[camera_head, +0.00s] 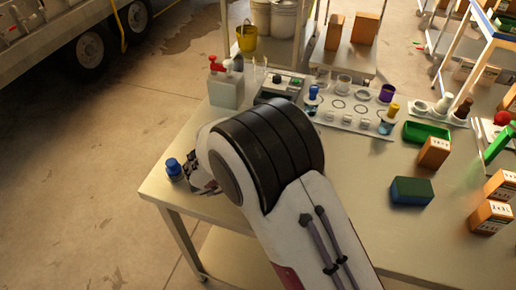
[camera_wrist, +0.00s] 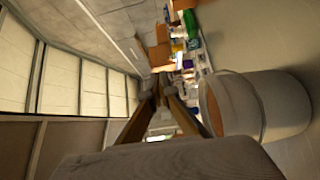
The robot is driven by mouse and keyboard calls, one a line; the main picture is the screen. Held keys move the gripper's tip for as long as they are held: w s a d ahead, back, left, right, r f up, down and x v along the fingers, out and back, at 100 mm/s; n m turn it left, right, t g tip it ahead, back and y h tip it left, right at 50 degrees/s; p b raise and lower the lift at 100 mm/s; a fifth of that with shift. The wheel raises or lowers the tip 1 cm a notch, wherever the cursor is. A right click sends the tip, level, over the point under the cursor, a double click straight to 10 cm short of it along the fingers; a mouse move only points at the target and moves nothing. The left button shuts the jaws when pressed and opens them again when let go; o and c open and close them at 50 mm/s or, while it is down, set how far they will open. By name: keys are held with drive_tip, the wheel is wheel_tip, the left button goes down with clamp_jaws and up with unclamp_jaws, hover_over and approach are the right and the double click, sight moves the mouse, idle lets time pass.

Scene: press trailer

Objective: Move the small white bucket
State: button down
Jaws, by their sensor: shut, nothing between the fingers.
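A small whitish bucket (camera_wrist: 262,106) fills the right of the wrist view, its open mouth facing left in that turned picture. It stands close beside my gripper (camera_wrist: 161,92), outside the fingers. The fingers converge to a shut, empty tip. In the head view my gripper (camera_head: 203,182) shows only partly, low over the table's left end behind my wrist. I cannot make out the bucket for certain there; my arm probably hides it.
A blue-capped bottle (camera_head: 174,168) stands at the table's left corner, close to my gripper. A soap dispenser box (camera_head: 226,90), a rack (camera_head: 345,116), a green tray (camera_head: 427,132) and a blue-green sponge (camera_head: 411,191) are on the table (camera_head: 365,225). A yellow bucket (camera_head: 246,39) is behind.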

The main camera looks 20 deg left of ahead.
drive_tip(key=shift+a, duration=6.95)
wheel_tip(320, 180, down, 10)
drive_tip(key=shift+r, duration=0.1)
drive_tip(key=shift+d, duration=0.55)
drive_tip(key=shift+d, duration=0.15)
drive_tip(key=d, duration=1.7)
drive_tip(key=shift+d, duration=0.35)
drive_tip(key=shift+a, duration=0.25)
